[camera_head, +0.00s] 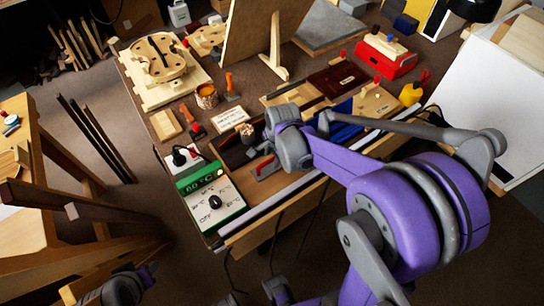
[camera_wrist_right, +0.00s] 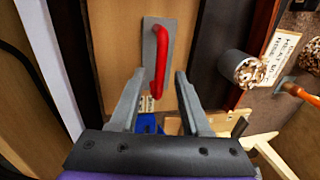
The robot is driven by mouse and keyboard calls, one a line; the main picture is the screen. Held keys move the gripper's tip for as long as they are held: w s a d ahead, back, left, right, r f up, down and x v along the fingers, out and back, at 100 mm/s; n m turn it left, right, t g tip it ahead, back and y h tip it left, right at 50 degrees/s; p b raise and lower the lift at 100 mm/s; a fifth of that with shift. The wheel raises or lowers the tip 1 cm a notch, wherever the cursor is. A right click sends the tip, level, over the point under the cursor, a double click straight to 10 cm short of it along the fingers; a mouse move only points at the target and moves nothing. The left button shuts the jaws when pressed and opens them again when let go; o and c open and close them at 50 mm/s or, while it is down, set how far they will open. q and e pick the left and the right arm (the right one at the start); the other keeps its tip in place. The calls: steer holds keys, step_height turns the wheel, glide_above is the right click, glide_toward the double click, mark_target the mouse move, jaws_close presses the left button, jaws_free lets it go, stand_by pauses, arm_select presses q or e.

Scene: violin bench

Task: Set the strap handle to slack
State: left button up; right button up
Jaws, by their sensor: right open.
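The strap handle (camera_wrist_right: 161,58) is a red bar on a grey plate fixed to a wooden panel. In the head view the red handle (camera_head: 265,164) shows small at the front edge of the bench, just below my right wrist. In the wrist view my right gripper (camera_wrist_right: 159,86) is open and empty, its two grey fingers pointing at the handle's plate. The handle's lower end lies between and just beyond the fingertips. A small label below the plate is too small to read. In the head view the right fingers are largely hidden.
A grey rail runs along the bench front. A jar of chips (camera_head: 207,97), orange-handled tools and a red box (camera_head: 386,57) stand farther back.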

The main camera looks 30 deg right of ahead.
steer(key=shift+f, duration=0.15)
jaws_close()
stand_by(1.4)
